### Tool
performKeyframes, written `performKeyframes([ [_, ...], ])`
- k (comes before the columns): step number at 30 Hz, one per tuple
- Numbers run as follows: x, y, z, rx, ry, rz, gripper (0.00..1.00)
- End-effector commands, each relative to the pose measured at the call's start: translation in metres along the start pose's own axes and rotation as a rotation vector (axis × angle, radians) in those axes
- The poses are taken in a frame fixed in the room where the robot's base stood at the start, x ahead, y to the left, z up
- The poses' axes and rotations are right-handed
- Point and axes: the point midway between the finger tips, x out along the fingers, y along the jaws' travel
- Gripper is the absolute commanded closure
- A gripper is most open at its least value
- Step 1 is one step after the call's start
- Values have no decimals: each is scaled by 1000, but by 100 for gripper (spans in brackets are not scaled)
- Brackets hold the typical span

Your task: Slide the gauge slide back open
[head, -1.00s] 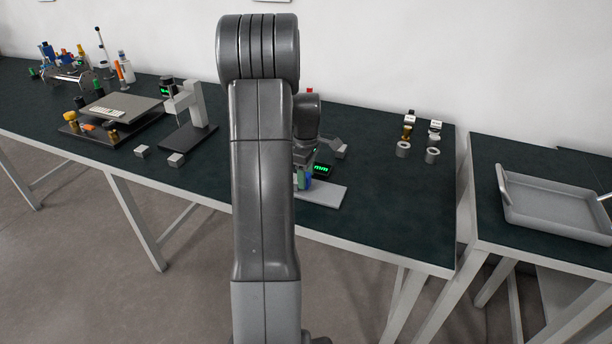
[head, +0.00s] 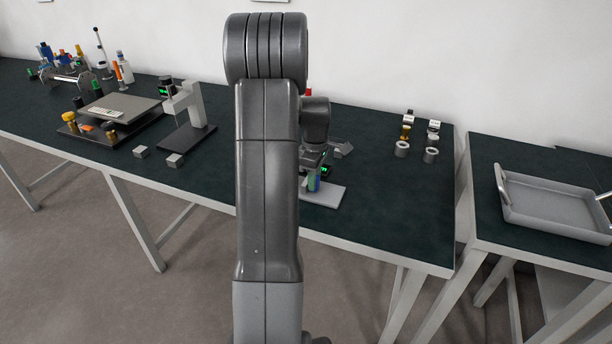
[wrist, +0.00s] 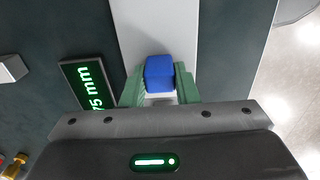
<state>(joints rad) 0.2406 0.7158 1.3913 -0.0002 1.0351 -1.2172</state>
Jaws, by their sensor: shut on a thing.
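The gauge slide shows in the wrist view as a blue block (wrist: 160,74) on a pale grey gauge base (wrist: 190,30). My gripper (wrist: 160,85) is shut on the blue block, with one green finger on each side of it. A black display (wrist: 88,84) with green characters ending in "75 mm" lies to the left of the block. In the head view the gauge base (head: 328,196) sits near the table's front edge, and my gripper (head: 314,180) is over it. My arm hides part of the gauge there.
A stand with a grey arm (head: 190,115) and small grey blocks (head: 175,160) are on the dark table to the left. Ring-shaped parts (head: 401,149) stand to the right. A grey tray (head: 550,215) is on the side table. The table's right front area is clear.

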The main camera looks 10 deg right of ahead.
Motion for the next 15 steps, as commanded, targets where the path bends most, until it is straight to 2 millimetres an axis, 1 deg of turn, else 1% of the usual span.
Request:
performKeyframes([
  [2, -1, 0, 6, 1, 0, 2, 100],
  [8, -1, 0, 6, 0, -2, 1, 100],
  [9, -1, 0, 6, -1, -2, 1, 69],
  [12, -1, 0, 6, 0, -2, 1, 51],
  [15, -1, 0, 6, 0, -1, 1, 51],
])
